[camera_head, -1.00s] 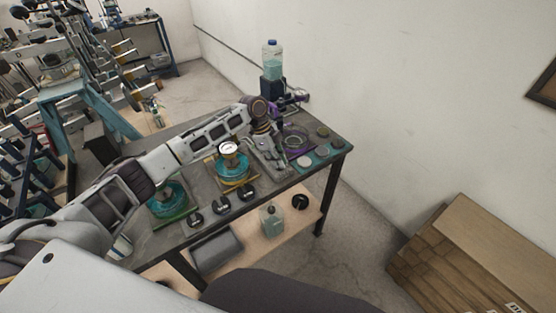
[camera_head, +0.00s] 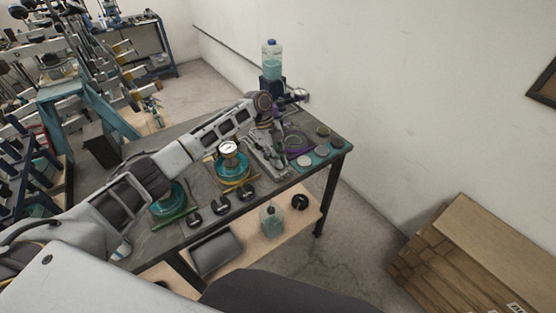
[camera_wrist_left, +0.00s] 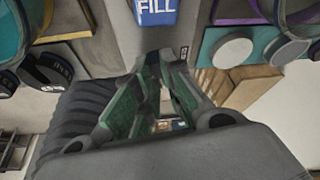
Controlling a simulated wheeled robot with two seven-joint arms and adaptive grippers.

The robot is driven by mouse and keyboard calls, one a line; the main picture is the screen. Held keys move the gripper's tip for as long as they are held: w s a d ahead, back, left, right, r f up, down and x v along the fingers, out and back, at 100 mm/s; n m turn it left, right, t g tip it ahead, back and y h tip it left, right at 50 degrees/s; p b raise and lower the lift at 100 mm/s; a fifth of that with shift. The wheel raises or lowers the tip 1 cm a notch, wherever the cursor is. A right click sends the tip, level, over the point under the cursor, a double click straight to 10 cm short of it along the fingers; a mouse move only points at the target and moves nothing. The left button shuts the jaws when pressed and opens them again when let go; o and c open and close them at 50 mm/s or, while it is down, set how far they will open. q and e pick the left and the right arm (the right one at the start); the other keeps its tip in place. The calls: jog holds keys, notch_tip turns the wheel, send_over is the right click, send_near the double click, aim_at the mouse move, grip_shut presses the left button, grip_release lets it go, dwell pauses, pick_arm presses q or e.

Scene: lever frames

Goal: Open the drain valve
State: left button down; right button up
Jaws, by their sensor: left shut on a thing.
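My left gripper (camera_head: 272,165) points down over the grey fixture near the right front of the workbench (camera_head: 190,232). In the left wrist view its green-padded fingers (camera_wrist_left: 165,75) come together and are shut on a small part, which they mostly hide. It appears to be the drain valve's lever, but I cannot make out its shape or angle. A blue FILL label (camera_wrist_left: 155,10) sits on the grey panel just beyond the fingertips. My right gripper is not in view.
A bottle of teal liquid (camera_head: 272,60) stands on a dark block behind the arm. A gauge (camera_head: 228,147) sits left of the gripper, and several discs (camera_head: 305,160) lie to its right. A lower shelf holds a small bottle (camera_head: 270,221).

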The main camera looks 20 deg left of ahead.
pick_arm(q)
jog(key=shift+s+f, duration=0.1)
jog(key=shift+f, duration=0.1)
jog(key=c, duration=1.5)
grip_release()
jog(key=shift+r, duration=0.1)
jog(key=shift+r, duration=0.1)
jog(key=shift+v, duration=5.85)
